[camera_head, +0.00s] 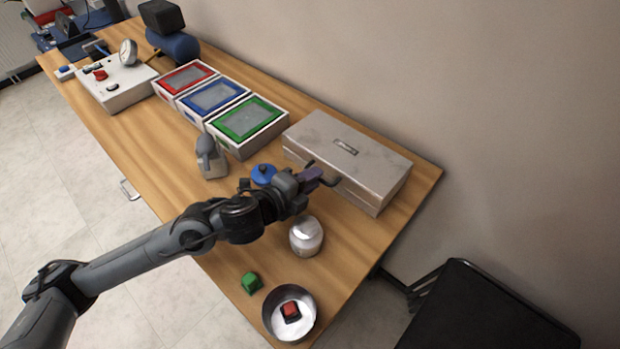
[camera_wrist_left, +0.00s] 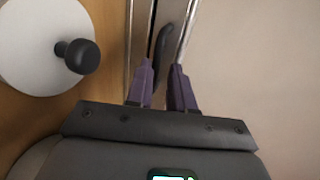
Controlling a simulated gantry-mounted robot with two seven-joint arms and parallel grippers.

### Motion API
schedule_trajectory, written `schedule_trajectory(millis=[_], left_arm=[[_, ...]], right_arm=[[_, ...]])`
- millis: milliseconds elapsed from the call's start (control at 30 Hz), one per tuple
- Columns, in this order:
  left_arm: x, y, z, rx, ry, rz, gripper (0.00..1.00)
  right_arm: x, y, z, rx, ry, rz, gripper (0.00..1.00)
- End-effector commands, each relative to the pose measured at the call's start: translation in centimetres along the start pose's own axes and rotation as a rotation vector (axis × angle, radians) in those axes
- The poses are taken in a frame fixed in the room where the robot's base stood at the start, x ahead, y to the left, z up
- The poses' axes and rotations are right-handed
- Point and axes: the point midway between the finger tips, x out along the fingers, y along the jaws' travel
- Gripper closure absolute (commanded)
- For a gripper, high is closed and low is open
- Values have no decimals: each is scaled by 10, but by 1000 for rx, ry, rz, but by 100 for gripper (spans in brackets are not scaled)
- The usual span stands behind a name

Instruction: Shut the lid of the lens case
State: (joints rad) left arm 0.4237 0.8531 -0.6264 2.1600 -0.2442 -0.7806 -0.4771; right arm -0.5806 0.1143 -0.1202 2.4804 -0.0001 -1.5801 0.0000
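The lens case (camera_head: 385,165) is a grey metal box at the back edge of the table, with a small dark label plate on its lid. In the head view its lid looks flat and down; I cannot tell whether a narrow gap is left. My left gripper (camera_head: 318,174) is at the case's front side, at a dark curved handle (camera_head: 333,182). In the left wrist view the purple fingers (camera_wrist_left: 162,72) stand close together on either side of the dark handle (camera_wrist_left: 163,45), beside bright metal edges. The fingers hide part of the handle. My right gripper is out of view.
A pale jar (camera_head: 306,238) stands just below my left gripper. A blue knobbed item (camera_head: 263,174) and a grey scanner-like device (camera_head: 210,158) are to the left. Red, blue and green-framed trays (camera_head: 248,119) line the back. A bowl (camera_head: 270,318) and green block (camera_head: 251,283) are near the front.

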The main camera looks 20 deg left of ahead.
Motion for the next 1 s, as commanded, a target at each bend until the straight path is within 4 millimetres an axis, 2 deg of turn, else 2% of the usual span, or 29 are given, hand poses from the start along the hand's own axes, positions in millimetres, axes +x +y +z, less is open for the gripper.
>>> schedule_trajectory(millis=[100,467,667,1000], left_arm=[[0,0,0,0,0,-1,64],[-5,-1,0,0,-1,0,64],[-30,-1,0,2,-1,2,64],[-87,0,0,2,0,3,64]], right_arm=[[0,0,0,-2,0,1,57],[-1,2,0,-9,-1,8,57],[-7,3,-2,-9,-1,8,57],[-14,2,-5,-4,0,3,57]])
